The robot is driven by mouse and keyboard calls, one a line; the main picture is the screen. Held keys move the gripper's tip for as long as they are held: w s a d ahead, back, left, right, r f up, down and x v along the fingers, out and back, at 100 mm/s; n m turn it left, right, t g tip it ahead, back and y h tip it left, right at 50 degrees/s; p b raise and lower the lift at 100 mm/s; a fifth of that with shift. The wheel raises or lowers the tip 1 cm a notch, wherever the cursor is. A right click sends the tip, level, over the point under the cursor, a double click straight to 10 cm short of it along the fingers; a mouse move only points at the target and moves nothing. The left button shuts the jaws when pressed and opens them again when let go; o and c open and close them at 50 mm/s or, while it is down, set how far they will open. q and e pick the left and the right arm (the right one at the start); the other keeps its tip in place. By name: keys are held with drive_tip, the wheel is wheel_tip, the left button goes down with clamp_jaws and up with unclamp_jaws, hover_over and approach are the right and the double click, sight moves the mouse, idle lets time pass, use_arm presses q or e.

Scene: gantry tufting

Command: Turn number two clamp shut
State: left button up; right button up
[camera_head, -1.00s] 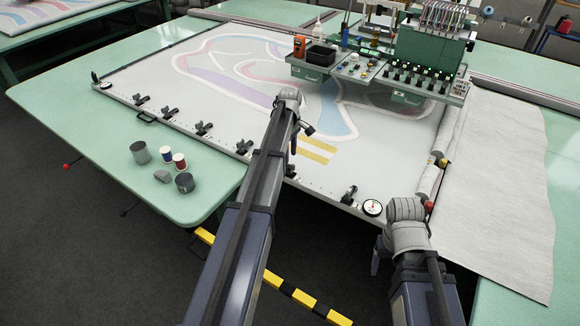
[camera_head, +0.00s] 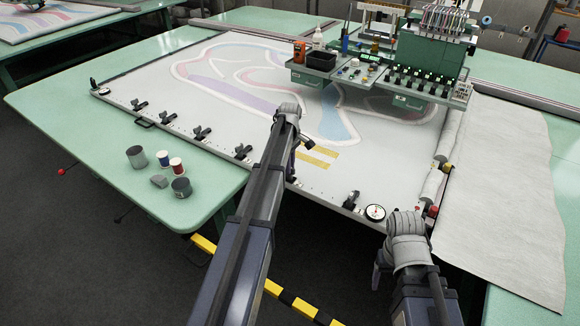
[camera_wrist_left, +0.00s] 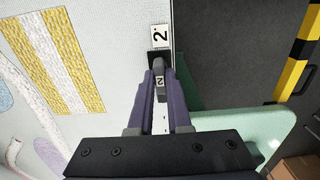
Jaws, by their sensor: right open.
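The number two clamp (camera_wrist_left: 159,59) sits on the edge of the pale cloth frame in the left wrist view, beside a white label (camera_wrist_left: 160,35) marked "2". Its dark lever also carries a small "2". My left gripper (camera_wrist_left: 160,80) has its two purple fingers on either side of this lever, closed on it. In the head view my left gripper (camera_head: 292,165) is at the frame's front edge, and my arm hides most of this clamp. My right gripper (camera_head: 378,278) hangs open near the frame's right front corner, partly hidden by its own arm.
Other black clamps (camera_head: 242,151) (camera_head: 351,200) line the front edge. A round dial (camera_head: 375,212) lies near the right corner. Spools and tins (camera_head: 176,166) stand on the green table (camera_head: 90,140) at left. The tufting machine (camera_head: 430,60) stands over the frame's far side.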

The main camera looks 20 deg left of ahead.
use_arm(q)
clamp_jaws()
drive_tip(key=shift+m, duration=0.3)
drive_tip(key=m, duration=0.3)
drive_tip(key=shift+m, duration=0.3)
drive_tip(key=m, duration=0.4)
drive_tip(key=shift+m, duration=0.3)
drive_tip(key=m, duration=0.4)
drive_tip(key=shift+m, duration=2.5)
